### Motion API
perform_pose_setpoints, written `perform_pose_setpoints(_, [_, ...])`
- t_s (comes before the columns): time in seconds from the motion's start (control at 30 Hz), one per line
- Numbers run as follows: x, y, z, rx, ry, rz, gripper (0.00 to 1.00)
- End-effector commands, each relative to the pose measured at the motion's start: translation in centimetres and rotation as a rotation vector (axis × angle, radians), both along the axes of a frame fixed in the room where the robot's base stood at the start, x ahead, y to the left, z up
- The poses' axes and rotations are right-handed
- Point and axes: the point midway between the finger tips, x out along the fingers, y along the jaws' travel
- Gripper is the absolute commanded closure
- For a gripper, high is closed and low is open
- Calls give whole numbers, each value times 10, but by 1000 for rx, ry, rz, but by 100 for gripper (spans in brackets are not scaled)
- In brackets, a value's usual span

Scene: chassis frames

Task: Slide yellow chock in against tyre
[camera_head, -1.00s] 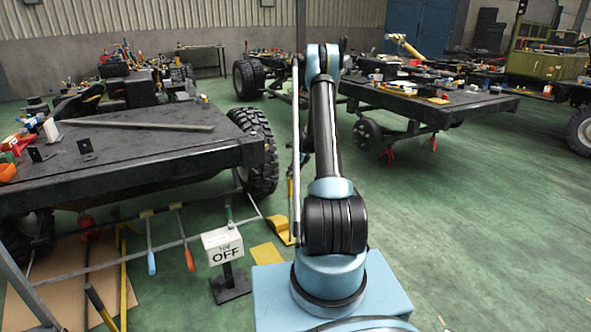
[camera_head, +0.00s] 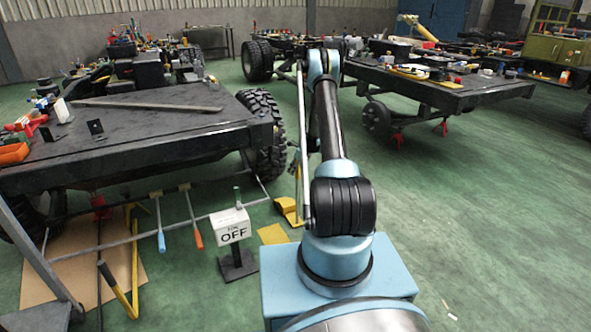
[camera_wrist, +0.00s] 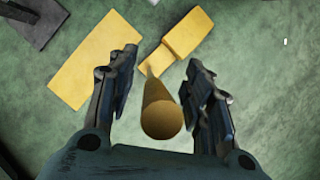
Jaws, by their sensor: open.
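The yellow chock (camera_head: 287,206) is on the green floor, in front of and to the right of the black tyre (camera_head: 265,130), apart from it. In the wrist view the chock (camera_wrist: 187,34) lies beyond my fingers. Its upright handle (camera_wrist: 162,120) is seen end-on, with its round top between my fingers. My gripper (camera_wrist: 161,60) is open, with a finger on each side of the handle and visible gaps. In the head view my gripper is mostly hidden behind my arm. The tyre is not visible in the wrist view.
A flat yellow patch (camera_head: 272,234) lies on the floor next to the chock. A white "OFF" sign (camera_head: 231,225) on a dark stand is to its left. The chassis bench (camera_head: 150,142) and bars with coloured handles are further left.

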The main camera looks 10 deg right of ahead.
Motion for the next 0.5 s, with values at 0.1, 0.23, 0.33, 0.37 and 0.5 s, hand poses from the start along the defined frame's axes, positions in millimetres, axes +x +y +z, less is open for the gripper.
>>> perform_pose_setpoints(0.1, [0,0,0,0,0,0,54])
perform_pose_setpoints(0.23, [0,0,0,0,0,0,67])
perform_pose_setpoints(0.33, [0,0,0,0,0,0,90])
perform_pose_setpoints(0.37, [0,0,0,0,0,0,97])
perform_pose_setpoints(0.5, [0,0,0,0,0,0,100])
